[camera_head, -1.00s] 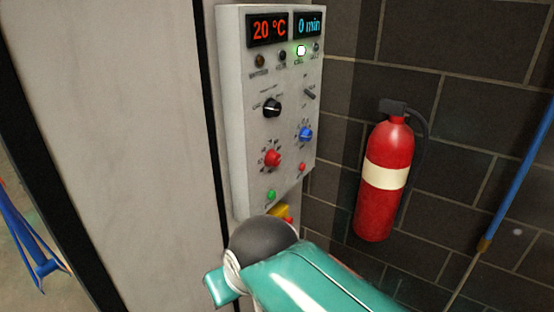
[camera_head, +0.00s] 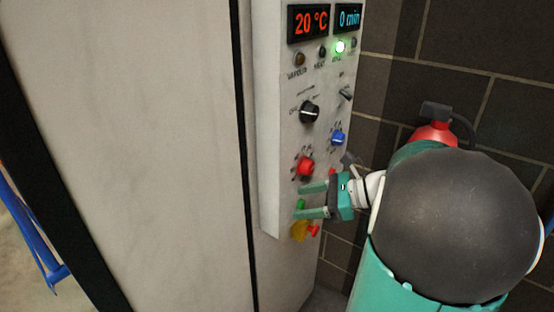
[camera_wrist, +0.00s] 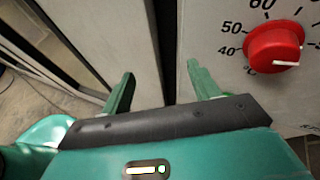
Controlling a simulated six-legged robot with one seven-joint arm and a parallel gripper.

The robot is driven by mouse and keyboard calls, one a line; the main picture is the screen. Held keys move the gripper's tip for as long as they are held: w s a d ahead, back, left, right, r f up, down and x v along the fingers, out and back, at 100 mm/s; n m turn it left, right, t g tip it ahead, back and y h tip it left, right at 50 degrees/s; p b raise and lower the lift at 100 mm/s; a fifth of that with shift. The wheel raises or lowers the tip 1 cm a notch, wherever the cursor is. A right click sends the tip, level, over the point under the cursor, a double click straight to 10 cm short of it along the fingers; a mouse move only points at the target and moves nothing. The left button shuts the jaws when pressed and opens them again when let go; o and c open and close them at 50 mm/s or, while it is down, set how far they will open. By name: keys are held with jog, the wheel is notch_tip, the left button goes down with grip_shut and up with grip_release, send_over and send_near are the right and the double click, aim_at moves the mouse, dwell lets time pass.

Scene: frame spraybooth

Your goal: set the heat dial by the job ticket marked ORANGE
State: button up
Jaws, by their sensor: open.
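The red heat dial (camera_head: 305,166) is on the white control panel (camera_head: 269,130), below a black selector knob (camera_head: 309,111). In the wrist view the red dial (camera_wrist: 274,48) has a white pointer line and a printed scale; 40, 50 and 60 are readable. My gripper (camera_head: 313,201) is open and empty, just below the red dial in the head view. In the wrist view my gripper's fingers (camera_wrist: 160,88) are apart, left of and below the dial, not around it. The red display (camera_head: 311,22) reads 20 °C. No job ticket is visible.
A green button (camera_head: 300,204) and a yellow and red control (camera_head: 303,231) are below. A fire extinguisher (camera_head: 434,132) hangs on the brick wall, partly hidden by my arm.

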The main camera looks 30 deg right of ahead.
aim_at(312, 168)
jog(key=s+d+r+m+t+h, duration=0.1)
jog(key=s+d+m+t, duration=0.25)
jog(key=d, duration=0.35)
jog(key=s+d+m+t+h, duration=0.1)
jog(key=s+d+m+t, duration=0.2)
jog(key=d, duration=0.4)
jog(key=shift+m, duration=0.35)
jog(key=x, duration=1.5)
jog(key=shift+w+d+r, duration=0.1)
jog(key=shift+w+d, duration=0.05)
jog(key=shift+d, duration=0.15)
jog(key=c, duration=1)
